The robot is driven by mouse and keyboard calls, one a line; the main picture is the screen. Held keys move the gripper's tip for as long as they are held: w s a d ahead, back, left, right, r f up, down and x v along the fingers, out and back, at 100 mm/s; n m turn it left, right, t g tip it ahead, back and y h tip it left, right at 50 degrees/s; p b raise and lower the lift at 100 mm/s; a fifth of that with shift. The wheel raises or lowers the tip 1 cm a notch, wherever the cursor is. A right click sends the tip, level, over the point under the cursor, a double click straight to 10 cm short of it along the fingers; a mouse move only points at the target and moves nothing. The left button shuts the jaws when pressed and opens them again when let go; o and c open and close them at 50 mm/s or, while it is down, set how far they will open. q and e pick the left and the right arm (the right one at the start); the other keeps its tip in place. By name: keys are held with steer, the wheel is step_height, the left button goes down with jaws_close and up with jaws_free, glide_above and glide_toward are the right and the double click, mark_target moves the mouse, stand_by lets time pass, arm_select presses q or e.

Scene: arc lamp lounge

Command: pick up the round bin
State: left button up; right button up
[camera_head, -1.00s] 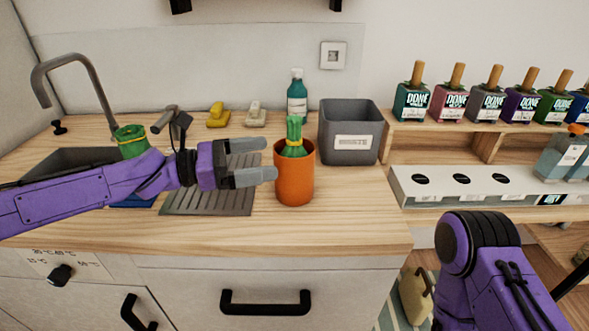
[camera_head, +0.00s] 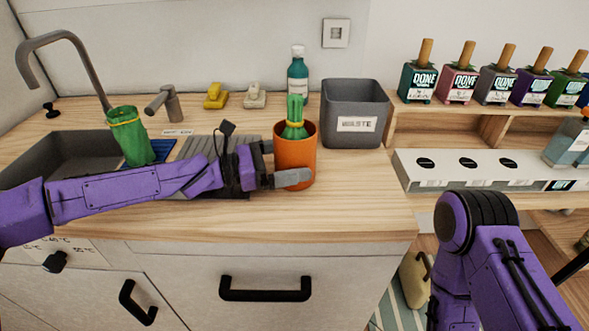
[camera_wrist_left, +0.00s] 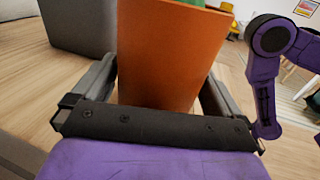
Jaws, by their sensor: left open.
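The round bin (camera_head: 296,158) is an orange, cylindrical container standing upright on the wooden counter, with a green item (camera_head: 294,117) sticking out of its top. My left gripper (camera_head: 282,164) is open, with one finger in front of the bin and the other behind it, partly hidden. In the left wrist view the orange bin (camera_wrist_left: 170,60) stands between the two open fingers. I cannot tell whether the fingers touch it. My right arm shows at the lower right of the head view, but its gripper is out of view.
A grey waste box (camera_head: 354,112) stands just right of the bin. A teal bottle (camera_head: 298,78) and sponges (camera_head: 215,97) are behind. The sink (camera_head: 60,165) and a green container (camera_head: 129,137) are at the left. The counter's front (camera_head: 340,210) is clear.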

arm_select(q)
steer(key=shift+w+d, duration=0.2)
steer(key=shift+d, duration=0.35)
steer(key=c, duration=1)
steer(key=shift+o, duration=0.2)
steer(key=shift+a+r, duration=0.1)
steer(key=shift+r, duration=0.45)
steer(key=s+r, duration=1.2)
steer(key=s, duration=0.2)
steer(key=shift+w+f+b, duration=0.45)
steer(key=shift+w+f, duration=1.6)
steer(key=shift+w, duration=0.25)
steer(key=shift+w+f+b, duration=0.5)
steer(key=shift+w+f, duration=1.6)
steer(key=shift+w, duration=0.25)
steer(key=shift+w+f+b, duration=0.45)
steer(key=shift+w+f, duration=1.6)
steer(key=shift+w, duration=0.25)
